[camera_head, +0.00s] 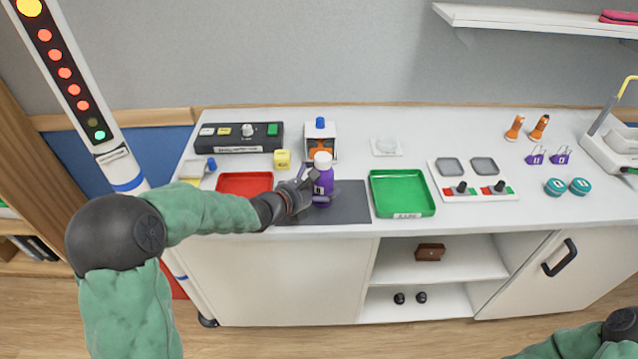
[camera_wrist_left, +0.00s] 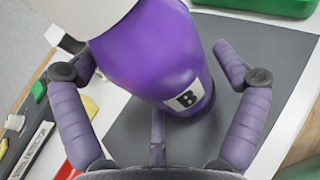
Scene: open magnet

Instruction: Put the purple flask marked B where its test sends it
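The purple flask (camera_head: 323,183) with a white cap and a white label stands on the dark grey mat (camera_head: 350,205) near the table's front edge. In the left wrist view the flask (camera_wrist_left: 160,60) fills the middle and its label reads B. My left gripper (camera_head: 302,192) is at the flask's left side, low on its body. In the left wrist view its fingers (camera_wrist_left: 150,62) are spread on both sides of the flask, with a gap on the right; contact on the left is unclear. My right gripper is out of view; only part of that arm shows at bottom right.
A red tray (camera_head: 245,175) lies left of the mat, a green tray (camera_head: 376,197) right. Behind stand a black control box (camera_head: 240,144), a yellow cube (camera_head: 282,159) and a white device with a blue knob (camera_head: 320,124). A two-pad panel (camera_head: 475,194) and small items are farther right.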

